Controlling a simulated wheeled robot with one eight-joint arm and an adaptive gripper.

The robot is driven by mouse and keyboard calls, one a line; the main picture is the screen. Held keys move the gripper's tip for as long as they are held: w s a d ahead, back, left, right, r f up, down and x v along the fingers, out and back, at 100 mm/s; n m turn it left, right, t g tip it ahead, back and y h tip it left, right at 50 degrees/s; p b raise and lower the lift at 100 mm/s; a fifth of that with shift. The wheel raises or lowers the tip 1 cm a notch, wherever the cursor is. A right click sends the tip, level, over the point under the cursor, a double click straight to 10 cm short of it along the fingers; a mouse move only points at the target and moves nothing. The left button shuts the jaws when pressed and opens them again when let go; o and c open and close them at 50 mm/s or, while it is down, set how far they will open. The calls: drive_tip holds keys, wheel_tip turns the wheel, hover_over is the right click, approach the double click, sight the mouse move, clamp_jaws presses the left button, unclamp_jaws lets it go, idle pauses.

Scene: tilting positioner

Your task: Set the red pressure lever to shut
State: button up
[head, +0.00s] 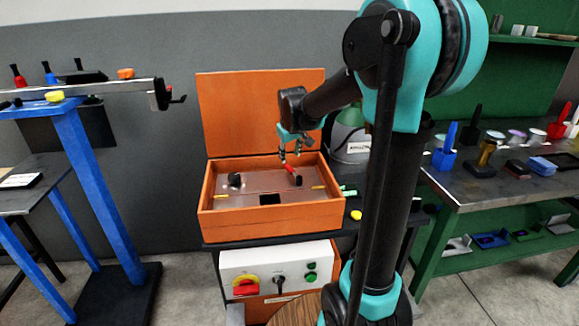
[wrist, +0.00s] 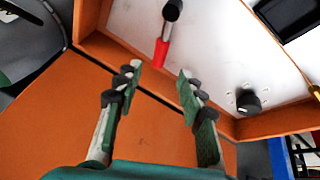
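The red lever (head: 291,169) is on the grey panel inside the open orange box, toward its back right. In the wrist view its red part (wrist: 162,53) points toward my gripper, with a black round end (wrist: 172,10) farther off. My gripper (head: 290,154) is above the back of the box, close to the lever. In the wrist view my gripper (wrist: 158,80) has its two fingers spread, with nothing between the tips. The red part lies just beyond the fingertips, between them in the picture. Whether a finger touches it, I cannot tell.
The orange box (head: 270,221) has its lid (head: 245,115) raised behind. A black knob (head: 235,180) is on the panel's left, also in the wrist view (wrist: 247,101). A white switch panel (head: 262,270) is below. A blue stand (head: 92,170) is left, a tool bench (head: 500,190) right.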

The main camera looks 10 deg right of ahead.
sight(290, 167)
drive_tip(key=x, duration=0.7)
drive_tip(key=shift+w+f, duration=0.1)
drive_tip(key=shift+f, duration=0.3)
clamp_jaws()
